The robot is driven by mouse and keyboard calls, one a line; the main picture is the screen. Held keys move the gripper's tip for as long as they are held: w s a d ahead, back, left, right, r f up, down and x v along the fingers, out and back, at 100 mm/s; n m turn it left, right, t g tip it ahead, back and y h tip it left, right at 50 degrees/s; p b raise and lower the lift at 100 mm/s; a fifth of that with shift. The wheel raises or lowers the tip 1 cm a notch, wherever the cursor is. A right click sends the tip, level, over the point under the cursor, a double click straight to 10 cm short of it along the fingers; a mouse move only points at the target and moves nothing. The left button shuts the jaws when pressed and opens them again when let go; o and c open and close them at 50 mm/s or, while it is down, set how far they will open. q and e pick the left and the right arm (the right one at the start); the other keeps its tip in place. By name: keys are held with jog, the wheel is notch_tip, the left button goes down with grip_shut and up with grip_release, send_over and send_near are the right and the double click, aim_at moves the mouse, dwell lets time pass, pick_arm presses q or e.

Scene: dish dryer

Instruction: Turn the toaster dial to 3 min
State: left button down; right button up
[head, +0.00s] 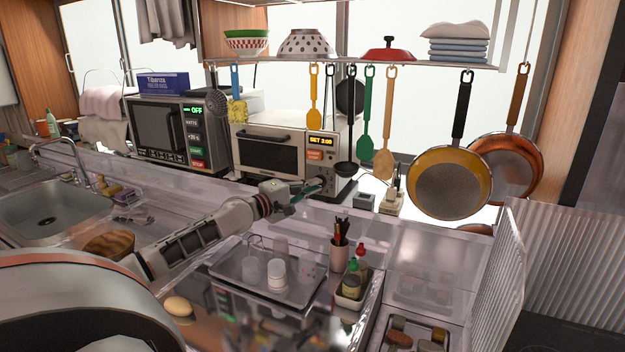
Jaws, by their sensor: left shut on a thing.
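The toaster (268,153), a pale oven-type box with a dark glass door, stands at the back middle. Its small display (320,141) reads "SET 2:00", with an orange button below it. My left arm reaches across the counter from the left. My left gripper (316,186) is at the lower right of the toaster's front, below the display, with its fingers shut on the dial. The dial itself is hidden behind the fingers, so its pointer cannot be read. My right gripper is not in view.
A microwave (165,134) showing "OFF" stands left of the toaster. Utensils such as a black ladle (346,168) and pans (450,184) hang from a rack to the right. Below my left arm are a tray (232,272) with glasses and a utensil cup (339,257).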

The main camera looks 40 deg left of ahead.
pick_arm(q)
jog(key=m+g, duration=0.1)
jog(key=m, duration=0.1)
jog(key=shift+m+p, duration=0.3)
jog(key=shift+p, duration=0.1)
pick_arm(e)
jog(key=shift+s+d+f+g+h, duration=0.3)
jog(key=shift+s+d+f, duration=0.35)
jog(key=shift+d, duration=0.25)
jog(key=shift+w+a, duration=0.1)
pick_arm(q)
jog(key=c, duration=2.2)
grip_release()
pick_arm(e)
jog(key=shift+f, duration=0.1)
pick_arm(q)
jog(key=shift+s+a+r, duration=0.1)
jog(key=shift+s+r, duration=0.15)
jog(key=shift+s, duration=1.75)
jog(key=shift+s+a+r, duration=0.15)
jog(key=shift+s+r, duration=0.1)
jog(key=shift+s, duration=1.7)
jog(key=shift+s+a+r, duration=0.1)
jog(key=shift+s+r, duration=0.15)
jog(key=shift+s, duration=1.75)
